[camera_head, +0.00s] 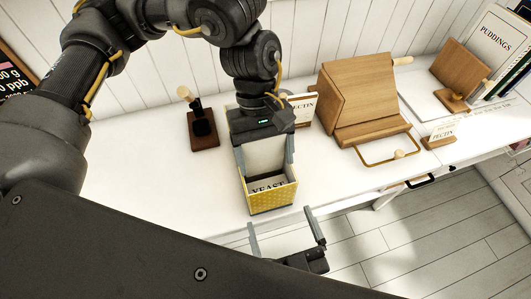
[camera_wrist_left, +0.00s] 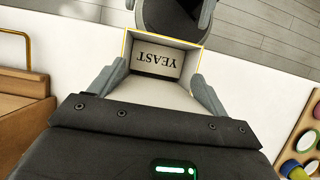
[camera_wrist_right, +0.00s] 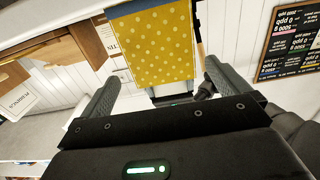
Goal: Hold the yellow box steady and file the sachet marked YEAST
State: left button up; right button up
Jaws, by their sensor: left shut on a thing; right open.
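The yellow box (camera_head: 270,199), open at the top with a pale inside, stands upright near the counter's front edge. My left gripper (camera_head: 265,155) is shut on it from above, one finger at each side. The sachet marked YEAST (camera_head: 268,186) is inside the box by the front wall, its lower part hidden in the head view; its label also shows in the left wrist view (camera_wrist_left: 160,61). My right gripper (camera_head: 280,219) is open and empty in front of the box, beyond the counter edge. The box's dotted yellow face (camera_wrist_right: 152,45) shows ahead of its fingers in the right wrist view.
White counter (camera_head: 130,178) is clear at left.

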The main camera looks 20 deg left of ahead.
aim_at(266, 181)
jog(key=x, duration=1.1)
jog(key=shift+w+a, duration=0.1)
jog(key=shift+w, duration=0.1)
jog(key=c, duration=1)
dwell(0.4)
